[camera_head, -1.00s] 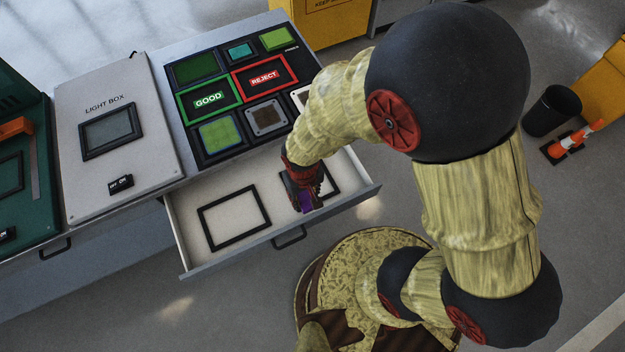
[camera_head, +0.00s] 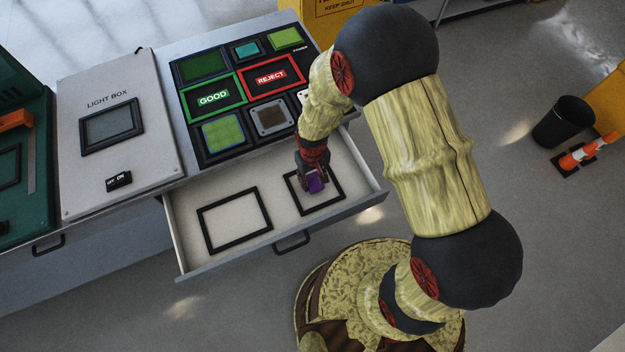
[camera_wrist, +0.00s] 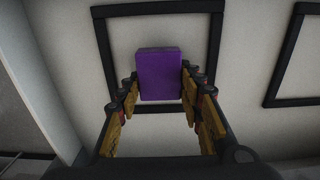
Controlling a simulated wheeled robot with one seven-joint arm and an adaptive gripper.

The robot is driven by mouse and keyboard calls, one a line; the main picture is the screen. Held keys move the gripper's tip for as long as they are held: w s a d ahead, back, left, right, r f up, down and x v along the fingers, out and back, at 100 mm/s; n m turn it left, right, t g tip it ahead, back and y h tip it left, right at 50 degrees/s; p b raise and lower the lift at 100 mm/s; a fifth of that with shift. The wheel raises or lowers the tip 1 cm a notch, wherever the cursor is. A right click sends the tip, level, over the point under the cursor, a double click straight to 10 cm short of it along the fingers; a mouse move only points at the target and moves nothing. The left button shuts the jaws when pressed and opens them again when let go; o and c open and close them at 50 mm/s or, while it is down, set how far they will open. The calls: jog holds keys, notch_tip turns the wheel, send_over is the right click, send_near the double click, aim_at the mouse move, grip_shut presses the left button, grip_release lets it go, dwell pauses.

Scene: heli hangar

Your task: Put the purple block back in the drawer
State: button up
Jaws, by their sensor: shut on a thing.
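The purple block (camera_head: 315,183) is between the fingers of my gripper (camera_head: 311,176), over the right black frame (camera_head: 334,205) inside the open drawer (camera_head: 284,223). In the wrist view, the block (camera_wrist: 160,74) sits between the tips of my gripper (camera_wrist: 160,92), with the black frame (camera_wrist: 213,45) around it in the picture. My gripper is shut on the block. I cannot tell whether the block touches the drawer floor.
A second black frame (camera_head: 235,246) lies empty on the left of the drawer. Above the drawer, the worktop carries a GOOD/REJECT panel (camera_head: 242,78) and a light box (camera_head: 118,135). A bin (camera_head: 563,122) and a cone (camera_head: 590,148) stand far right.

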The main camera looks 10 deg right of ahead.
jog(key=shift+f, duration=0.5)
jog(key=shift+f, duration=0.1)
jog(key=o, duration=1.1)
notch_tip(320, 180, up, 12)
jog(key=p, duration=0.3)
jog(key=shift+r, duration=0.2)
notch_tip(320, 180, up, 9)
jog(key=t, duration=0.1)
send_over(312, 178)
jog(key=w+d, duration=0.1)
jog(key=d, duration=0.1)
jog(key=s+d+r+m+t, duration=0.1)
jog(key=s+d+r, duration=0.2)
jog(key=r, duration=0.6)
jog(key=s+d+r+m+t, duration=0.1)
jog(key=s+d+r+t, duration=0.2)
jog(key=r, duration=0.5)
jog(key=shift+m+t, duration=0.3)
jog(key=shift+m, duration=0.3)
jog(key=s+d+r, duration=0.1)
jog(key=s+r, duration=0.1)
jog(key=s+d+r, duration=0.2)
jog(key=s+r, duration=0.1)
jog(key=s+d+r, duration=0.1)
jog(key=s+r, duration=0.1)
jog(key=s, duration=0.1)
jog(key=shift+s+d+r, duration=0.15)
jog(key=shift+d, duration=0.1)
